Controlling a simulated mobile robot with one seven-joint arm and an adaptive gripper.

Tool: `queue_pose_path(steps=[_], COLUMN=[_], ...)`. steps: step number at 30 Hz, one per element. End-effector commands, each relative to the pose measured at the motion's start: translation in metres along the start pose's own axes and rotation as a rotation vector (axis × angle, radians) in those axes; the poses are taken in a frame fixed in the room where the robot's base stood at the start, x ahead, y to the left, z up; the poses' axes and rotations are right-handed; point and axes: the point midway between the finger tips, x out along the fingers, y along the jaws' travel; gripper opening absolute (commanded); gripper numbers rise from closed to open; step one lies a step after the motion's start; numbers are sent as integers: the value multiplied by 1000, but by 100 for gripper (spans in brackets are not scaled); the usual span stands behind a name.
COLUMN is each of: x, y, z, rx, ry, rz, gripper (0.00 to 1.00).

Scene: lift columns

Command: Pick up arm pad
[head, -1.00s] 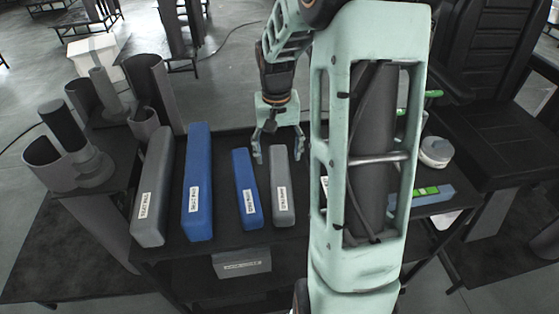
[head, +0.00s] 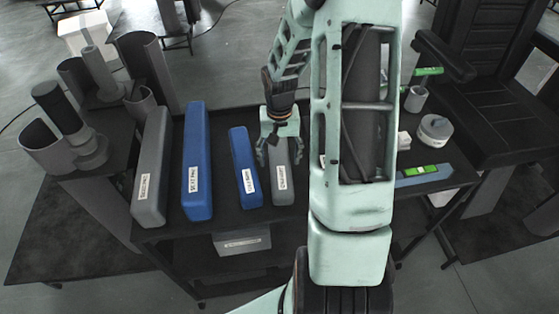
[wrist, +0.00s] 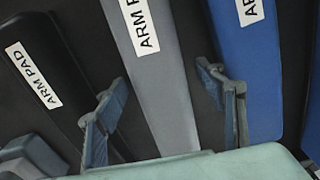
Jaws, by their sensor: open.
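Several arm pads lie on the dark table. A short grey arm pad (head: 283,187) lies beside a short blue arm pad (head: 245,170). In the wrist view the grey pad (wrist: 165,85) runs between my fingers, the blue pad (wrist: 255,75) is to the right, and a black arm pad (wrist: 60,70) labelled "ARM PAD" is to the left. My arm hides the black pad in the head view. My gripper (head: 280,157) is open over the far part of the grey pad, and it also shows in the wrist view (wrist: 160,85). I cannot tell whether the fingers touch it.
Longer grey (head: 151,170) and blue (head: 197,150) pads lie at the table's left. A grey labelled box (head: 241,241) sits on the shelf below. Cylinders and holders (head: 75,130) stand on the left table. A round white container (head: 434,130) and a green-and-blue level (head: 423,172) are at the right. A black chair (head: 500,110) stands beyond.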

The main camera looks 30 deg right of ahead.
Motion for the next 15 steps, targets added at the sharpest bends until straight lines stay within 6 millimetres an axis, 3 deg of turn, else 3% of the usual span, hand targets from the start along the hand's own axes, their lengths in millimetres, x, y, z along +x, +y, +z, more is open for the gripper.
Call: queue_pose_path(steps=[9,15], x=[6,6], y=[0,0], z=[0,0], rx=[-1,-1], ry=[1,1], rz=[0,0], gripper=[64,43])
